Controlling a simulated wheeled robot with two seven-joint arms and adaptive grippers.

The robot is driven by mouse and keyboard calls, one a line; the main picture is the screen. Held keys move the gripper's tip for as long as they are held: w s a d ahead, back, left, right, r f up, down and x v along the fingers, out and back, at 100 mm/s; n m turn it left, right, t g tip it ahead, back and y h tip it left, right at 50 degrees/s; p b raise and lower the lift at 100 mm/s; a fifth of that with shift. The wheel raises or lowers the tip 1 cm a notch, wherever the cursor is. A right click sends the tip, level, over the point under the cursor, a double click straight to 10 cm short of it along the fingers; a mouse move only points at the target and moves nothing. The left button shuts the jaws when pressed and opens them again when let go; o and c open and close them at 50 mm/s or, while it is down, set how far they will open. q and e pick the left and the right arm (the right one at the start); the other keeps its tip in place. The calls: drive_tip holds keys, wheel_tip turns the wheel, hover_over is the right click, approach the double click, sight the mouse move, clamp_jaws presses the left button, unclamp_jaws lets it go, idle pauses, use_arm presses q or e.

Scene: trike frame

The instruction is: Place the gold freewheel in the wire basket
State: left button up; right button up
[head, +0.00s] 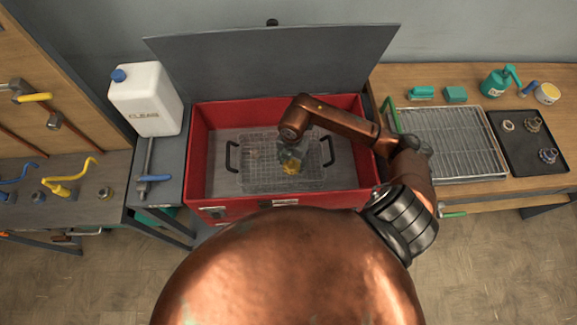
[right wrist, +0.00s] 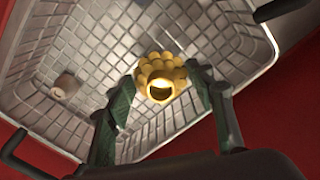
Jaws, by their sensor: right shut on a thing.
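The gold freewheel (right wrist: 162,78) is a toothed ring between the fingers of my right gripper (right wrist: 158,95), which is shut on it. In the head view the gold freewheel (head: 291,167) shows below the right gripper (head: 289,158), over the wire basket (head: 254,178). The wire basket (right wrist: 75,75) is a mesh tray with dark handles, inside the red wash tank (head: 199,150). In the right wrist view the freewheel is in front of the basket mesh; I cannot tell how high above the bottom it is. My left gripper is not in view.
A small pale cylinder (right wrist: 66,86) lies in the basket. The tank's grey lid (head: 275,68) stands open behind. A white jug (head: 146,98) stands left. On the right bench are a wire rack (head: 452,142) and a black tray (head: 522,164) with several parts.

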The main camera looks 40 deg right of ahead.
sight(289, 166)
drive_tip(key=shift+w+a+f, duration=0.2)
drive_tip(key=shift+w+f, duration=0.4)
drive_tip(key=shift+f, duration=0.15)
drive_tip(key=shift+w+f, duration=0.1)
drive_tip(key=shift+f, duration=1.5)
drive_tip(key=shift+f, duration=0.15)
drive_tip(key=o, duration=1.4)
wheel_tip(289, 166, up, 12)
drive_tip(key=shift+r+p, duration=0.15)
drive_tip(key=shift+p, duration=0.15)
